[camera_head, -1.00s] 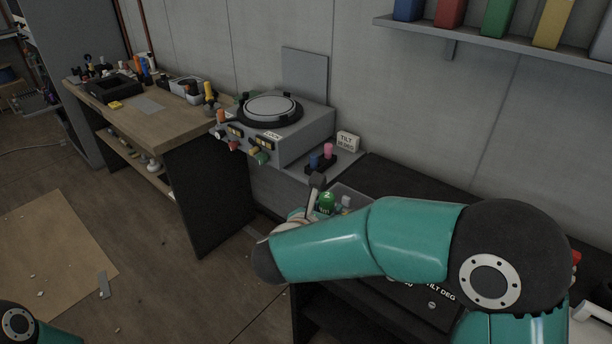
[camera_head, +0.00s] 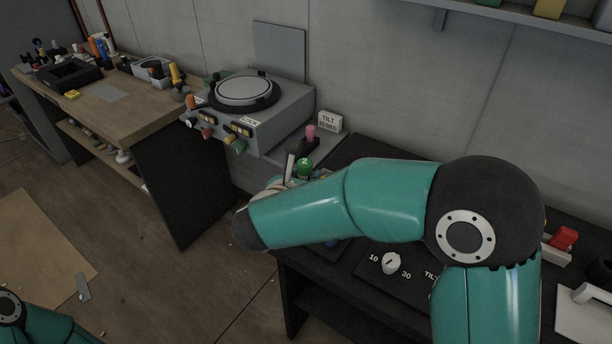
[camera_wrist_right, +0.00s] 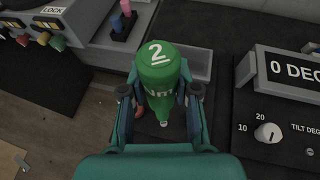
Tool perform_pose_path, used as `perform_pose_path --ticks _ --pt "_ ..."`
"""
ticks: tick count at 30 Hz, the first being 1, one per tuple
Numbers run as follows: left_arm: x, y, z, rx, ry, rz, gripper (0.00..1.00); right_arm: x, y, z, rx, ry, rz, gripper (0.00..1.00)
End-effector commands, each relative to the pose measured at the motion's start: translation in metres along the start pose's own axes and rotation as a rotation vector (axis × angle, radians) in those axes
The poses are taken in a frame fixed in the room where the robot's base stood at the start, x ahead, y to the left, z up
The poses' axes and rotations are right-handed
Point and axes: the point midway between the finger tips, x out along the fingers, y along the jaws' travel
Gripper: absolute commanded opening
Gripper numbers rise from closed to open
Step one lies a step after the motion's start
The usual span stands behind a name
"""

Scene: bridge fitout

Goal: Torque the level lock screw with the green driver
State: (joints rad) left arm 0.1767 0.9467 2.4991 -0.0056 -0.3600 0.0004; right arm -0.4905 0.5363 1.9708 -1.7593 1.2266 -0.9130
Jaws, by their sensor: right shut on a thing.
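The green driver, marked "2" and "Nm", stands between the fingers of my right gripper (camera_wrist_right: 160,98) in the right wrist view. In the head view the green cap (camera_head: 304,167) shows just beyond my right forearm, which hides most of the gripper. The grey levelling unit (camera_head: 285,125) with a round top plate (camera_head: 245,91) and a LOCK label (camera_head: 250,122) stands at the back. I cannot make out the lock screw itself. My left gripper is out of view.
A driver rack with a pink handle (camera_head: 310,132) stands beside the unit; a blue handle (camera_wrist_right: 117,24) shows there too. A grey tray (camera_wrist_right: 197,62) lies behind the green driver. A tilt display (camera_wrist_right: 285,75) and dial (camera_wrist_right: 267,133) are at right. A wooden bench (camera_head: 130,115) stands left.

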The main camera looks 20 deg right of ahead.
Motion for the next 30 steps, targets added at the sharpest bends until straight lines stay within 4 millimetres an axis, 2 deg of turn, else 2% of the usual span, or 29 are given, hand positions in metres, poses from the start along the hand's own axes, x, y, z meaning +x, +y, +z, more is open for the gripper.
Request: perform_pose_path --ticks 18,30 --pt "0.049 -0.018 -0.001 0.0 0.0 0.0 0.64 0.023 -0.003 -0.052 0.003 -0.001 -0.007 0.0" --pt "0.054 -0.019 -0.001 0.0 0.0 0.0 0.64 0.026 -0.004 -0.058 0.004 -0.001 -0.008 0.0"
